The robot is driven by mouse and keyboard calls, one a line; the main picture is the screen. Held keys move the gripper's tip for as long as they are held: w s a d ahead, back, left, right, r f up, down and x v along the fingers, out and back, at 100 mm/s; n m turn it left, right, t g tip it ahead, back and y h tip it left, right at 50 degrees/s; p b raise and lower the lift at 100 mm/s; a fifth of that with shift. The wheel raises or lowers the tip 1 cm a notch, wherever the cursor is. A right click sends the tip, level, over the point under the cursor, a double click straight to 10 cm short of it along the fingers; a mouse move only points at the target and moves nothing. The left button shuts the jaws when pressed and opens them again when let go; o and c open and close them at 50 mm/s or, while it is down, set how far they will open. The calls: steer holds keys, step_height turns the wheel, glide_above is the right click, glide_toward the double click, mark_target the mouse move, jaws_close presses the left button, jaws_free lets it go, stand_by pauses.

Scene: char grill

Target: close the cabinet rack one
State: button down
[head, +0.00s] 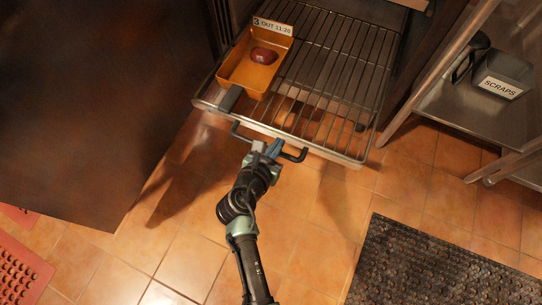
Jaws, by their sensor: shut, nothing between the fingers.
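The cabinet rack (326,82) is a wire shelf pulled out of the cabinet at the top of the head view. A dark bar handle (294,156) runs along its front edge. An orange tray (243,76) labelled "3 OUT 11:20" sits on the rack's left side with a dark red item (263,55) in it. My gripper (266,148) is shut and empty at the middle of the handle. It overlaps the handle in the picture; whether it touches it I cannot tell.
A dark open door or panel (90,100) fills the left. A metal shelf (450,110) with a black container (503,75) labelled "SCRAPS" stands at the right. A black rubber mat (440,265) lies lower right. Tiled floor (310,220) is free before the rack.

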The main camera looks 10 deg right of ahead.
steer(key=shift+x, duration=1.05)
steer(key=shift+w+d, duration=0.1)
